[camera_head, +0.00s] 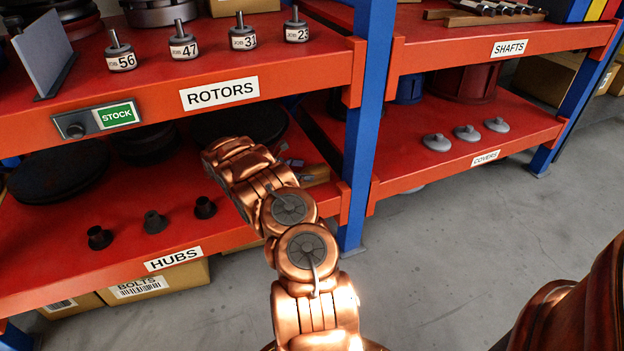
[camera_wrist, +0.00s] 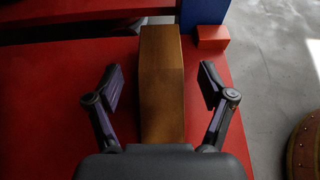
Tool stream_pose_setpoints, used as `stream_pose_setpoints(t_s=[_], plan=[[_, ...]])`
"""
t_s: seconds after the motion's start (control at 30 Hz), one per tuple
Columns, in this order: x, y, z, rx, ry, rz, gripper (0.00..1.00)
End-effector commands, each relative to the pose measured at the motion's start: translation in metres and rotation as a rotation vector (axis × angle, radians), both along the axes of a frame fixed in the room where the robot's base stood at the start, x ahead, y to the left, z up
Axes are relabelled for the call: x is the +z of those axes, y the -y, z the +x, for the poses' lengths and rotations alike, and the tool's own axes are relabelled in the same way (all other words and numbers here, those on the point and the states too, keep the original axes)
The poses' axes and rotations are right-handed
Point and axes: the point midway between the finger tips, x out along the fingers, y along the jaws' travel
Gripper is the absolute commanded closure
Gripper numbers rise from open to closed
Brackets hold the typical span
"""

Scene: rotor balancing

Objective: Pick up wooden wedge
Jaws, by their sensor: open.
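The wooden wedge (camera_wrist: 161,50) is a brown block lying lengthwise on the red shelf in the wrist view. Its near end runs down to my gripper's palm. My gripper (camera_wrist: 160,84) is open, with one finger on each side of the wedge. A clear gap shows between each finger and the wood. In the head view a tan piece, seemingly the wedge (camera_head: 316,174), shows on the lower left shelf at its right end, partly hidden by my arm. My gripper is mostly hidden behind my arm there.
A blue post (camera_head: 368,120) stands just right of the shelf end; it also shows in the wrist view (camera_wrist: 204,10). The upper shelf with the ROTORS label (camera_head: 219,94) hangs above my arm. Several dark hubs (camera_head: 154,221) stand on the left.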

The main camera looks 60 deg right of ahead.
Motion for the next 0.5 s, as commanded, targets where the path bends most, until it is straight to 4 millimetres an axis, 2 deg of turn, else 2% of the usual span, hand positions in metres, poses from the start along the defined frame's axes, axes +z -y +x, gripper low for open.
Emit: stream_pose_setpoints(t_s=[0.17,0.5], plan=[[-0.006,0.009,-0.005,0.001,0.001,-0.001,0.19],[-0.022,0.041,-0.027,-0.003,0.001,0.0,0.19]])
